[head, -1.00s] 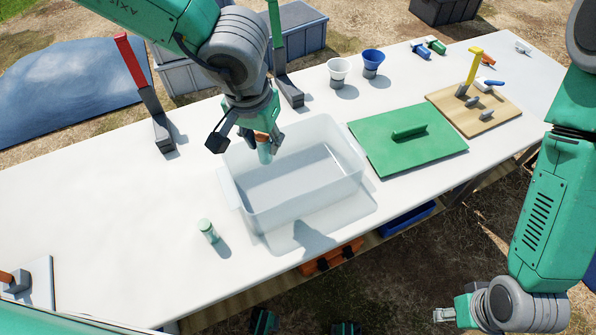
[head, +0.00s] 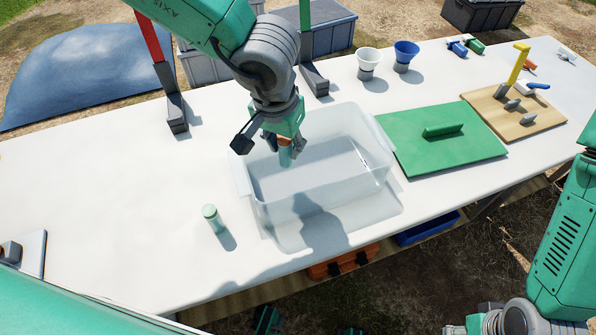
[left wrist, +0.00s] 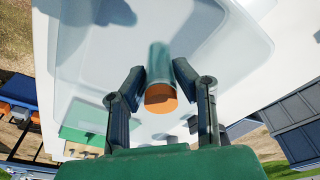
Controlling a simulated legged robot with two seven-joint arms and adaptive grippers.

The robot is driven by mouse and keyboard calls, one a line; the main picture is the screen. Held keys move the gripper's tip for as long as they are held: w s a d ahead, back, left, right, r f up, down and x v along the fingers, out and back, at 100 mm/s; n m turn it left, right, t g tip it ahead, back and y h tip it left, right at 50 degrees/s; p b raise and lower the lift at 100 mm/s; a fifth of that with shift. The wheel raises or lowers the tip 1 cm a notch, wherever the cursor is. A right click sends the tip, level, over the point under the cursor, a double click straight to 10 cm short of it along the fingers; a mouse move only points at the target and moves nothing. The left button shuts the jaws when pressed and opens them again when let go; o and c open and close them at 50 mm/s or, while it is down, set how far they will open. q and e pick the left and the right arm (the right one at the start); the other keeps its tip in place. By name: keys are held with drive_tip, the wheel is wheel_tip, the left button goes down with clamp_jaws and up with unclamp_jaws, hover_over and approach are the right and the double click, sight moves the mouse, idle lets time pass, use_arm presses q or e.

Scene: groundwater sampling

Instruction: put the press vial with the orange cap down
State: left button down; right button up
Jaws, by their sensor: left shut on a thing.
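The press vial (head: 285,157) is a small teal, translucent vial with an orange cap. My left gripper (head: 287,145) is shut on it near the cap. In the left wrist view the vial (left wrist: 159,60) sits between both fingers, its orange cap (left wrist: 160,98) towards the palm. In the head view the vial hangs cap up over the left back part of a clear plastic bin (head: 300,222). Its height above the bin floor is hard to tell. My right gripper (head: 456,330) barely shows at the bottom edge; its fingers are cut off.
A second teal vial (head: 213,219) stands on the white table (head: 90,200) left of the bin. A green board (head: 440,152) lies right of the bin. A red-handled post (head: 177,112) and two cups (head: 405,56) stand behind. The left table area is largely clear.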

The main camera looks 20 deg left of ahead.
sight(283, 159)
use_arm(q)
drive_tip(key=f, duration=0.3)
drive_tip(key=f+b, duration=0.1)
drive_tip(key=shift+a+f, duration=0.15)
drive_tip(key=shift+a, duration=0.15)
wheel_tip(283, 159, down, 3)
drive_tip(key=shift+d+r+b, duration=0.1)
drive_tip(key=shift+d+b, duration=0.05)
drive_tip(key=shift+b, duration=0.35)
drive_tip(key=c, duration=1.3)
unclamp_jaws()
drive_tip(key=r+p, duration=0.1)
drive_tip(key=r, duration=0.3)
drive_tip(key=s+r+p, duration=0.1)
drive_tip(key=r, duration=0.3)
drive_tip(key=r+p, duration=0.1)
drive_tip(key=r, duration=0.3)
drive_tip(key=shift+s+a+p, duration=0.2)
drive_tip(key=shift+s+p, duration=0.2)
